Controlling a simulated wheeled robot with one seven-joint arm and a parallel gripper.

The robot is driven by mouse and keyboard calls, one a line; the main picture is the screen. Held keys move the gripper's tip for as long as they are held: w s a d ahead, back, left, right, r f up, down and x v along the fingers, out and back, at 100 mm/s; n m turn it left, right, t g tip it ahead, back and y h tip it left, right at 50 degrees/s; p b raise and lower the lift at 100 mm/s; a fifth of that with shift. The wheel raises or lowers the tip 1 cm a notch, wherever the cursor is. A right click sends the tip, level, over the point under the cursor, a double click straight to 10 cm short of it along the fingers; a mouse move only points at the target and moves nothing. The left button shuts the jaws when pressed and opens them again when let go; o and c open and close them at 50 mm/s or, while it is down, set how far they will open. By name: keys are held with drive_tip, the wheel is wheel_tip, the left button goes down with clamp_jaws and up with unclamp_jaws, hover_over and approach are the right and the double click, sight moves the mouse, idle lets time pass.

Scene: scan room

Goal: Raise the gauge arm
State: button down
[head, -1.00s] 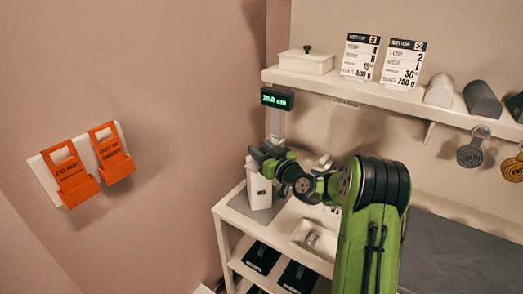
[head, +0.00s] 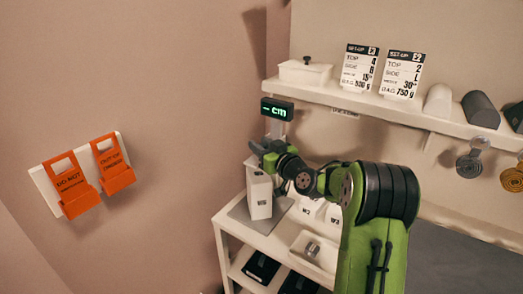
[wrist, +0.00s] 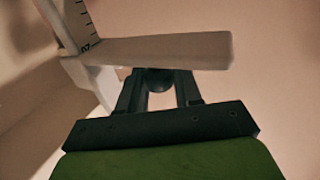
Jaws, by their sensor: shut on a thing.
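The height gauge stands at the back left of the bench, its green-lit display (head: 277,109) on a pale column, reading dashes and "cm". The gauge arm (wrist: 150,50) is a pale flat bar across the top of the wrist view, beside a scale with black marks (wrist: 78,22). My gripper (head: 264,151) is at the gauge, below the display. In the wrist view my gripper (wrist: 157,82) is shut on a dark rounded part under the bar. A white block (head: 259,196) stands upright on a grey plate (head: 240,211), below my gripper.
A shelf (head: 400,112) above the bench holds a lidded white box (head: 305,73), two set-up cards (head: 402,74) and rounded blocks. More white blocks (head: 333,215) and a tray (head: 314,250) lie right of the gauge. Orange tags (head: 72,190) hang on the left wall.

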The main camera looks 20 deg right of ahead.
drive_tip(key=shift+r, duration=0.3)
drive_tip(key=c, duration=0.9)
unclamp_jaws()
drive_tip(key=shift+f, duration=0.1)
drive_tip(key=s+d+b, duration=0.1)
drive_tip(key=s, duration=0.4)
drive_tip(key=s+d, duration=0.1)
drive_tip(key=s, duration=0.4)
drive_tip(key=s+d+b, duration=0.1)
drive_tip(key=s, duration=0.4)
drive_tip(key=shift+s+b, duration=0.25)
drive_tip(key=shift+b, duration=0.1)
